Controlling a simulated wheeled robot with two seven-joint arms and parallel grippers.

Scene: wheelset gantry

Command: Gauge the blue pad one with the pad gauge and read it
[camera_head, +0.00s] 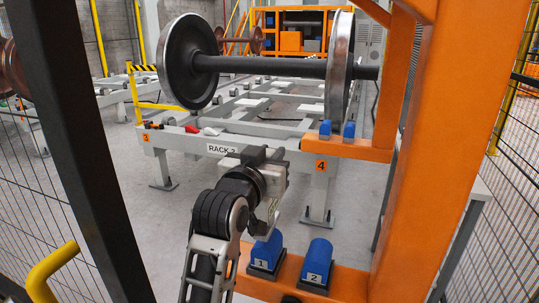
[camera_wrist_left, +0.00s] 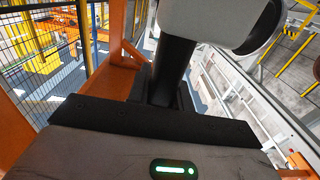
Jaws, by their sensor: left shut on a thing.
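Blue pad one (camera_head: 265,252), marked 1, sits on a black base on the low orange beam, beside blue pad two (camera_head: 317,262), marked 2. My left gripper (camera_head: 264,222) points down just above and behind pad one. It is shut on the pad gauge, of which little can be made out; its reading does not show. In the left wrist view, a dark bar (camera_wrist_left: 150,122) and a grey housing with a green light (camera_wrist_left: 175,169) fill the foreground. I cannot tell whether the gauge touches pad one. My right gripper is not in view.
An orange gantry post (camera_head: 455,140) rises close on the right. A wheelset (camera_head: 270,66) rests on the rack rails behind. A dark post (camera_head: 85,150) and mesh fence stand at the left.

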